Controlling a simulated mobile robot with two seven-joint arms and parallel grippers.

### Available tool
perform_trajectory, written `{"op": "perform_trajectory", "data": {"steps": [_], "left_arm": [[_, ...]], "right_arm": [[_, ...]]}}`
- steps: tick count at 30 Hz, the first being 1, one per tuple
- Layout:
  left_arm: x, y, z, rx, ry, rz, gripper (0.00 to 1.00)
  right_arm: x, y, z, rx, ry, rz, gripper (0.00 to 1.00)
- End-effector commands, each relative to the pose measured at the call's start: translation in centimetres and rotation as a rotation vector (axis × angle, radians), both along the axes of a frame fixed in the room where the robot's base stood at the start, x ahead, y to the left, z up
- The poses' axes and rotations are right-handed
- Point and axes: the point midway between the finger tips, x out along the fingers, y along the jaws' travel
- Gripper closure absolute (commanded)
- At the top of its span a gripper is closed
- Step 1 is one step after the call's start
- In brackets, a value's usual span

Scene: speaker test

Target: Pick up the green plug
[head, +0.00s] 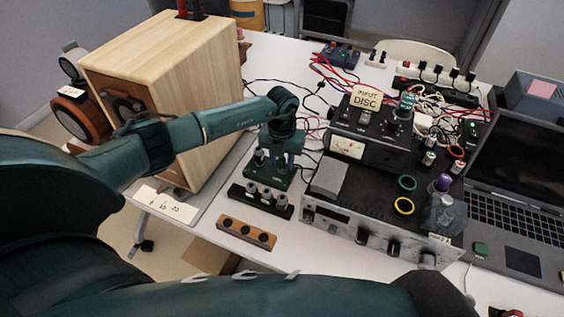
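I cannot tell for certain which thing is the green plug. A small green piece (480,248) lies at the front left of the laptop, and small green-topped parts (472,130) show among the cables at the right. My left gripper (270,163) hangs over the table between the wooden speaker and the black amplifier, above a black strip with several silver connectors (265,196). It is apart from both green pieces. Its fingertips blend with dark green parts below, so its opening is unclear. My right gripper is out of view.
The wooden speaker (205,65) stands at the left. A laptop (515,215) is at the right. A wooden block with holes (246,233) lies in front. Cables crowd the back.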

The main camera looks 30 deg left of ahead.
Motion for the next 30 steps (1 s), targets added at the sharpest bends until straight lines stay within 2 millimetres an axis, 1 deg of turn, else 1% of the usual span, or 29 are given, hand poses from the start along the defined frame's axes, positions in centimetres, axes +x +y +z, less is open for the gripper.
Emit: {"op": "perform_trajectory", "data": {"steps": [1,9,12,20,23,26,30], "left_arm": [[0.0,0.0,0.0,0.000,0.000,0.000,0.72],[0.0,0.0,0.0,0.000,-0.001,0.000,0.94],[0.0,0.0,0.1,0.000,-0.001,0.000,1.00],[0.0,0.0,0.1,0.000,-0.001,0.000,1.00],[0.1,0.0,0.7,0.000,-0.003,0.000,1.00],[0.2,0.1,2.2,0.000,-0.006,-0.001,1.00],[0.2,0.1,5.1,0.000,-0.007,-0.002,1.00]], "right_arm": [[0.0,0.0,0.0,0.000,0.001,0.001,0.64],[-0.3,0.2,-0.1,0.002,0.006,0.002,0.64],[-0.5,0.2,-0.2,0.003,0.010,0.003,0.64],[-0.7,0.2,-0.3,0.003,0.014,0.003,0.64],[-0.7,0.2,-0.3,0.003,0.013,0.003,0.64],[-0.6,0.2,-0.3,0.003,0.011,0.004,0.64],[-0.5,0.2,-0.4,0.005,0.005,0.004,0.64]]}}
